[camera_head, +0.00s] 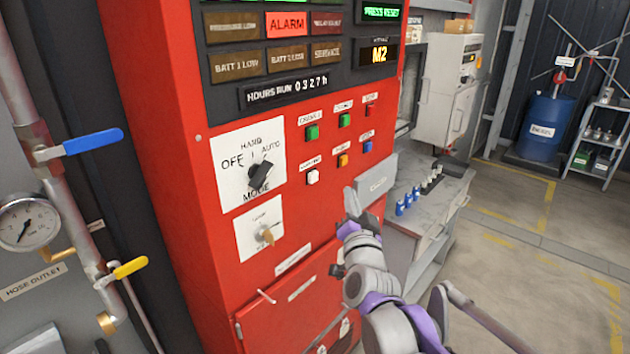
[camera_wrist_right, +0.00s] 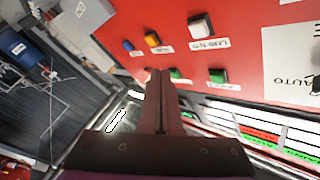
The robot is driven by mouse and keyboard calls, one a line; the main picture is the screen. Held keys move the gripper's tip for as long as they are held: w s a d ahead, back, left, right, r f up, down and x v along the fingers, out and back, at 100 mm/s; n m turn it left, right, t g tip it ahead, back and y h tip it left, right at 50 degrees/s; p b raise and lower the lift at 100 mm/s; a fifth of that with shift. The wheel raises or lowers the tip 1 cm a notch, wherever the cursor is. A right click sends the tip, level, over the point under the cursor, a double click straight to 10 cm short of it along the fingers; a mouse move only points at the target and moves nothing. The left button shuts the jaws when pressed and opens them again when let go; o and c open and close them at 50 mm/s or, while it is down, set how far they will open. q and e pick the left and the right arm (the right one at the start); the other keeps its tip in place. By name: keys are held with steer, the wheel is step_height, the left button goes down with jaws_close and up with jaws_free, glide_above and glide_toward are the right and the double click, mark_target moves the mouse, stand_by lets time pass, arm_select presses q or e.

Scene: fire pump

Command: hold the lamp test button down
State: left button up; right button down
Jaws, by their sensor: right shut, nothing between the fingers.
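The lamp test button appears to be the white square button (camera_head: 313,177) in the lower row on the red panel (camera_head: 310,235), right of the mode switch. Its label is too small to read fully in the head view. In the right wrist view the white button (camera_wrist_right: 200,26) is at the top, with an upside-down label beside it. My right gripper (camera_head: 352,203) is shut and empty, right of and below the white button in the head view. Its closed fingertips (camera_wrist_right: 160,74) are apart from the white button in the wrist view. My left gripper is not in view.
Green, red, yellow and blue buttons sit close around the white one. A black mode switch (camera_head: 260,175) and a smaller selector (camera_head: 266,236) are to the left. A grey box (camera_head: 376,182) juts out at the panel's right edge. Open floor (camera_head: 500,275) lies to the right.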

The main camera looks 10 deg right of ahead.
mark_target(318, 176)
steer(key=w+a+b, duration=0.1)
steer(key=w+a, duration=0.3)
steer(key=w, duration=0.1)
steer(key=shift+w+a, duration=0.2)
steer(key=shift+w, duration=0.05)
steer(key=shift+w, duration=0.1)
stand_by(1.9)
steer(key=shift+w+a, duration=0.2)
steer(key=shift+w, duration=0.05)
steer(key=shift+w+a, duration=0.35)
stand_by(2.6)
stand_by(0.8)
steer(key=shift+s+d, duration=0.55)
steer(key=shift+s, duration=0.15)
